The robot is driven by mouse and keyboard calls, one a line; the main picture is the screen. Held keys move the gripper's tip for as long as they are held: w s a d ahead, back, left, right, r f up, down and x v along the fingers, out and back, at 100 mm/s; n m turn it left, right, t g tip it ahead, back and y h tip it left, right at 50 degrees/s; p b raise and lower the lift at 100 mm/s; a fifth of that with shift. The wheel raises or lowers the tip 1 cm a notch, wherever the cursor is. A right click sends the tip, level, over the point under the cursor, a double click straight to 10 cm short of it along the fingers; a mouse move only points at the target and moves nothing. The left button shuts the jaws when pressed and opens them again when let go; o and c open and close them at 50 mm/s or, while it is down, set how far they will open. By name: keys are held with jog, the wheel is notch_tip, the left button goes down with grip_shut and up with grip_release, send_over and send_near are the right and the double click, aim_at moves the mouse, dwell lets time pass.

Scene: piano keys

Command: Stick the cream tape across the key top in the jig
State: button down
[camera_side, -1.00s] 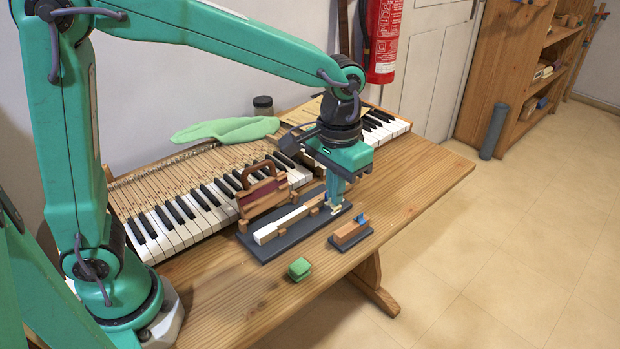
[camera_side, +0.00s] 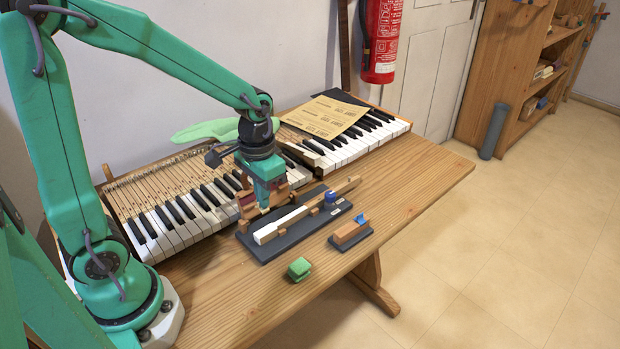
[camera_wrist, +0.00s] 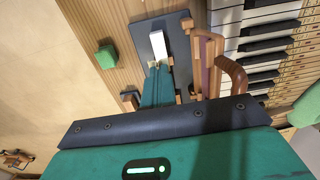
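The key lies in the dark grey jig (camera_side: 268,252); its white key top (camera_side: 278,227) is at the left and its bare wood runs right, past a blue knob (camera_side: 330,197). My gripper (camera_side: 264,209) points down above the jig. Its fingers look shut on a small cream piece, apparently the cream tape (camera_wrist: 153,65). In the wrist view the fingertips (camera_wrist: 160,66) line up with the inner end of the white key top (camera_wrist: 157,43). The fingers hide part of the key there. I see no contact with the key.
A wooden tool with a handle (camera_wrist: 233,76) stands close beside the jig. A wooden block on a dark base (camera_side: 350,233) and a green block (camera_side: 300,268) lie in front. The piano keyboard (camera_side: 170,222) is behind. The table's right side is clear.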

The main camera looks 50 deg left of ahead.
jog(key=shift+f, duration=0.2)
send_over(266, 230)
jog(key=shift+w+f, duration=0.1)
jog(key=shift+f, duration=2.35)
jog(key=shift+f, duration=0.95)
dwell(4.3)
